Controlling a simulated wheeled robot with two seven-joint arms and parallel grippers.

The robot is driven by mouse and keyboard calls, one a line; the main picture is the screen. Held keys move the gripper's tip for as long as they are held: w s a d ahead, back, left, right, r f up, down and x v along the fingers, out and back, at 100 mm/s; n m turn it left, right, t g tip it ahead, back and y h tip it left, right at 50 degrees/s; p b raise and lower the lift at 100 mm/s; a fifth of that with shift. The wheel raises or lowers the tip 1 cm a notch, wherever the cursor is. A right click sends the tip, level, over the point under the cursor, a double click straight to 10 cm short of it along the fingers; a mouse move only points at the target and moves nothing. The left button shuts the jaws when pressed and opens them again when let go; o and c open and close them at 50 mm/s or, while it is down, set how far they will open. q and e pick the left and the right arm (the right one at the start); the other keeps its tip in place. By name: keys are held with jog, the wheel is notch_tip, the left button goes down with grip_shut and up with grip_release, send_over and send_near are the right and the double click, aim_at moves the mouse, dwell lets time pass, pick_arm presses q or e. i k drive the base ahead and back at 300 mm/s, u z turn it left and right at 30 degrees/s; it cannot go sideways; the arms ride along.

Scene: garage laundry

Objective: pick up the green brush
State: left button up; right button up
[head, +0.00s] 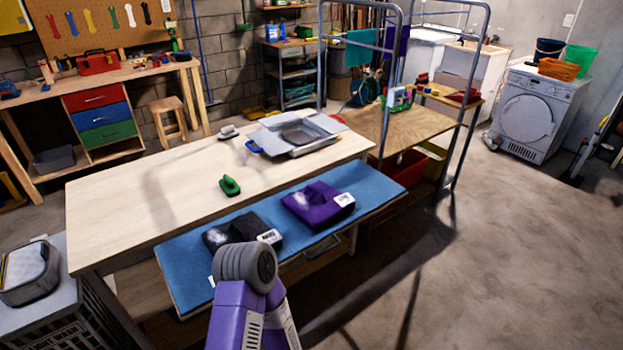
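The green brush (229,186) rests on the pale wooden table (110,205), near its front edge and left of the metal tray. It looks small, with a raised handle on top. Nothing covers it. Neither of my grippers shows in the head view. Only a purple and grey link of my arm rises at the bottom centre, in front of the blue mat and apart from the brush.
A blue mat (372,187) in front holds a dark folded cloth (232,230) and a purple folded cloth (318,203). A metal tray (298,131), a blue-handled item (254,147) and a grey item (228,131) sit behind the brush. The table's left part is clear.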

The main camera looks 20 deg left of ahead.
aim_at(231, 189)
jog(key=z, duration=0.65)
jog(key=i, duration=3.55)
jog(key=u, duration=4.5)
